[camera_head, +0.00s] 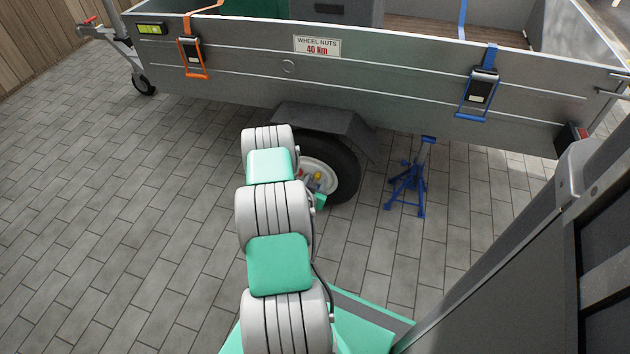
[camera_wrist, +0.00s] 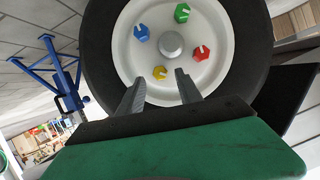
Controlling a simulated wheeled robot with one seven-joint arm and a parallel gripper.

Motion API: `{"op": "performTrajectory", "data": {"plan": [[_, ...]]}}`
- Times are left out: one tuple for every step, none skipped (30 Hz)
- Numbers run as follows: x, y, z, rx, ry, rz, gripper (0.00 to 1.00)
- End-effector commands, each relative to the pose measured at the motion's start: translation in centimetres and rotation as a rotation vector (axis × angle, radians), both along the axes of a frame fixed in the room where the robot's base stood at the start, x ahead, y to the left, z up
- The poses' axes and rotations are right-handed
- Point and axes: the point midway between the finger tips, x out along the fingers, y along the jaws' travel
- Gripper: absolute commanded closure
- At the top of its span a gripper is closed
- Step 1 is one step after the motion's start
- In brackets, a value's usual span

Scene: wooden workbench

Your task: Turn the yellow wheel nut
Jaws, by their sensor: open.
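The yellow wheel nut (camera_wrist: 160,73) sits on the white wheel rim (camera_wrist: 126,62), below the grey hub cap (camera_wrist: 171,45) in the wrist view. It has a slot in its face. My gripper (camera_wrist: 160,77) is open, with one finger on each side of the yellow nut in the picture. The gap in depth between the fingertips and the nut is hard to tell, and no contact shows. In the head view the yellow nut (camera_head: 318,176) is small, and my arm hides part of the wheel and most of my gripper.
A blue nut (camera_wrist: 141,34), a green nut (camera_wrist: 182,13) and a red nut (camera_wrist: 201,53) surround the hub; the red one is near the right finger. The black tyre (camera_head: 346,165) sits under the trailer's fender (camera_head: 325,118). A blue jack stand (camera_head: 412,180) stands right of the wheel.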

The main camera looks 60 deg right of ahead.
Motion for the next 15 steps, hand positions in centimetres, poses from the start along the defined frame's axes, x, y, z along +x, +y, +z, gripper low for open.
{"op": "performTrajectory", "data": {"plan": [[0.1,-0.7,-0.6,0.0,-0.002,-0.002,0.58],[0.2,-1.0,-0.7,-0.001,-0.001,-0.001,0.58],[0.3,-1.4,-0.8,0.0,0.0,-0.001,0.58],[0.4,-1.6,-0.9,0.001,0.0,0.0,0.58],[0.5,-1.7,-0.9,0.002,0.0,0.001,0.58],[0.5,-1.8,-0.9,0.001,0.002,0.002,0.58],[0.5,-1.9,-0.9,0.001,0.003,0.002,0.58],[0.5,-1.9,-0.9,0.001,0.003,0.002,0.58],[0.6,-1.9,-0.9,0.002,0.003,0.003,0.58],[0.6,-1.9,-0.8,0.002,0.003,0.003,0.58],[0.5,-1.9,-0.8,0.002,0.003,0.003,0.58],[0.5,-1.9,-0.8,0.002,0.003,0.003,0.58],[0.5,-1.9,-0.8,0.002,0.003,0.003,0.6],[0.5,-1.9,-0.8,0.002,0.003,0.003,0.62],[0.5,-1.9,-0.8,0.002,0.003,0.003,0.66]]}}
